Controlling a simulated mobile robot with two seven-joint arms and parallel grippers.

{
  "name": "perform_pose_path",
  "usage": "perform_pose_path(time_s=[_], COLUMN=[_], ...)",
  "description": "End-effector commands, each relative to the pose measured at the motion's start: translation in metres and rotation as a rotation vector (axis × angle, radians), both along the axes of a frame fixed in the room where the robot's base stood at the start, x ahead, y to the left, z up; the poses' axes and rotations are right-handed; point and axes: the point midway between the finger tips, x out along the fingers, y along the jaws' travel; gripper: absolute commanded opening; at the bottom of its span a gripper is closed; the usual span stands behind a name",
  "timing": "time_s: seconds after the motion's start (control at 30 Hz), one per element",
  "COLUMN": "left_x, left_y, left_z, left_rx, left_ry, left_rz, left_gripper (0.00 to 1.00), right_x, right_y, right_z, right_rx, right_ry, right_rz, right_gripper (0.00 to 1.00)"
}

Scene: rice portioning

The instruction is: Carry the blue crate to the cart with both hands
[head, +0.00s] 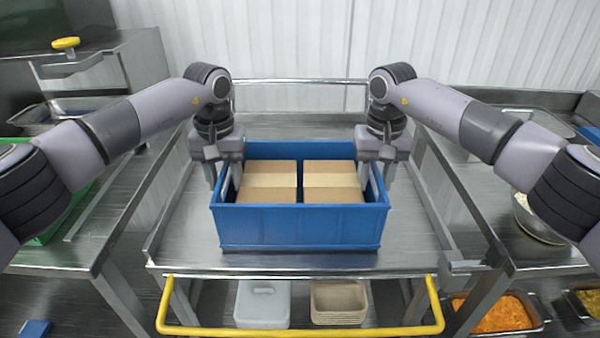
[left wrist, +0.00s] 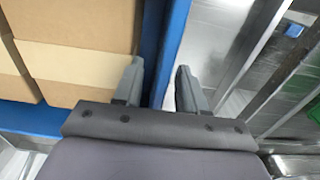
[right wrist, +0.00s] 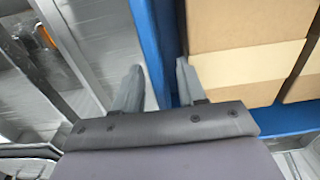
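The blue crate (head: 298,228) sits level on the top shelf of the metal cart (head: 185,237) with the yellow handle (head: 300,331). Several brown boxes (head: 333,180) lie inside it. My left gripper (head: 224,181) is open over the crate's left wall, one finger inside and one outside; the left wrist view shows this wall (left wrist: 164,62) between the fingers. My right gripper (head: 377,181) is open over the right wall in the same way; the wall (right wrist: 160,50) also shows in the right wrist view. Contact between fingers and walls is not clear.
Metal counters flank the cart, with a green crate (head: 50,232) at left and a bowl (head: 537,222) at right. A white container (head: 262,305) and a beige tray stack (head: 338,303) stand on the lower shelf. The cart top is clear around the crate.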

Motion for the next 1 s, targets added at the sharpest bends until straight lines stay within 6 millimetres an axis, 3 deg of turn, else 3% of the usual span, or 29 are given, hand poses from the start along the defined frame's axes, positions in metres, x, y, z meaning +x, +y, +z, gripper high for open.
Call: perform_pose_path(time_s=[0.37, 0.8, 1.0], left_x=[0.001, 0.0, 0.0], left_y=[-0.001, -0.001, 0.0], left_z=[0.007, 0.092, 0.115], left_rx=[-0.001, -0.001, 0.0], left_ry=[-0.003, -0.004, -0.001], left_rz=[0.0, 0.0, 0.001], left_gripper=[0.41, 0.41, 0.41], right_x=[0.0, 0.0, 0.0], right_y=[0.0, 0.0, 0.0], right_z=[0.001, 0.0, 0.0], right_rx=[0.0, 0.0, 0.0], right_ry=[0.0, 0.0, 0.0], right_rz=[0.001, 0.001, 0.0], right_gripper=[0.41, 0.41, 0.41])
